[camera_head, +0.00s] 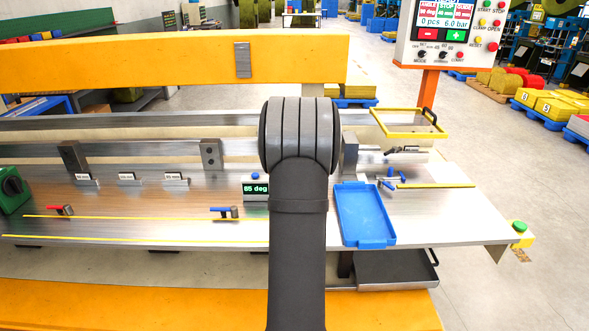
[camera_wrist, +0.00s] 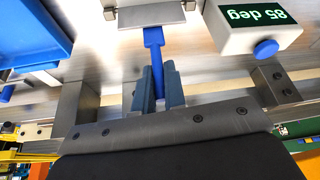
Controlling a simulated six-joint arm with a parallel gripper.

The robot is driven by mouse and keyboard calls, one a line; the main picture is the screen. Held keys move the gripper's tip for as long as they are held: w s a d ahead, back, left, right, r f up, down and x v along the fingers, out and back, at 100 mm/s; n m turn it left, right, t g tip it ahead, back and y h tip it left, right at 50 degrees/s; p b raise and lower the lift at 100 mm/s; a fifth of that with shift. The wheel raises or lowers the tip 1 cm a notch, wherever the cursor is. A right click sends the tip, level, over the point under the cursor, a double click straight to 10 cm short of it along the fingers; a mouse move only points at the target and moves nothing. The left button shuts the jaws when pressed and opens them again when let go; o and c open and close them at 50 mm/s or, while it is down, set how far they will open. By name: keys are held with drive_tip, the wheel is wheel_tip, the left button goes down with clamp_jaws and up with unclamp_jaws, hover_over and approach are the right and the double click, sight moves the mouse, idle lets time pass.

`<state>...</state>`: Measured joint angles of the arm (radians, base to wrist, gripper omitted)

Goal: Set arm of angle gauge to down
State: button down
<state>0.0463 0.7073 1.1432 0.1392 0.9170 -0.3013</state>
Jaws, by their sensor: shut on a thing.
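The blue arm of the angle gauge (camera_wrist: 154,45) shows in the wrist view, running from a grey metal block (camera_wrist: 150,14) down between my fingers. My gripper (camera_wrist: 159,86) is shut on this blue arm, with one grey-blue finger on each side. The gauge's readout box (camera_wrist: 258,22) reads 85 deg, upside down in the wrist view, and carries a blue button. In the head view the readout (camera_head: 256,191) stands just left of my arm. My own arm hides the gauge's blue arm and my gripper there.
A blue tray (camera_head: 364,214) lies right of my arm in the head view and shows at the upper left of the wrist view (camera_wrist: 30,35). A small clamp with a blue handle (camera_head: 225,211) stands left of my arm. Steel stop blocks (camera_head: 210,154) line the back rail.

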drive_tip(key=shift+w, duration=0.15)
drive_tip(key=shift+w+f+g, duration=0.45)
drive_tip(key=shift+w+g, duration=0.35)
drive_tip(key=shift+g, duration=0.2)
drive_tip(key=shift+w+f+g, duration=0.4)
drive_tip(key=shift+w+g, duration=0.4)
drive_tip(key=shift+g, duration=0.2)
drive_tip(key=shift+w+f+g, duration=0.45)
drive_tip(key=shift+w+g, duration=0.35)
drive_tip(key=shift+g, duration=0.2)
drive_tip(key=shift+w, duration=0.1)
drive_tip(key=c, duration=1.5)
unclamp_jaws()
drive_tip(key=shift+s+r, duration=0.2)
